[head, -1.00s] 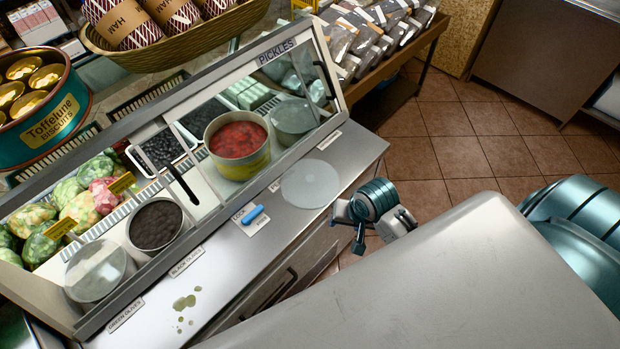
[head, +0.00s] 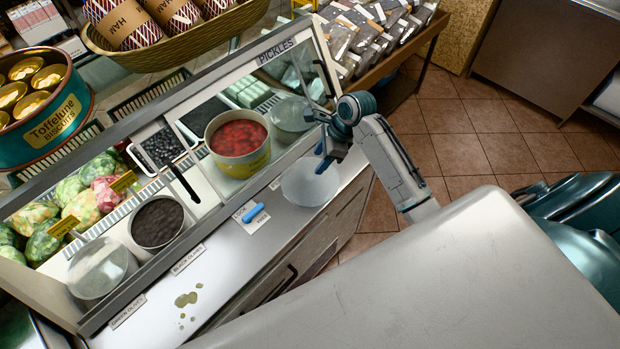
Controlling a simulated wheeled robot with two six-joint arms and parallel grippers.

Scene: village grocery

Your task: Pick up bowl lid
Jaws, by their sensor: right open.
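The bowl lid (head: 306,185), a pale translucent disc, lies flat on the steel counter in front of the case labelled PICKLES. An open bowl with red contents (head: 238,146) stands behind it to the left, in the case. My right gripper (head: 318,140) is open and empty, over the far right side of the lid. One blue finger points down near the lid's far edge; whether it touches cannot be told. My left gripper is not in view.
A bowl of black olives (head: 158,223) stands uncovered, and a pale covered bowl (head: 100,268) is at the left. The case's slanted frame rises close behind. Green spots (head: 187,299) mark the front counter.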

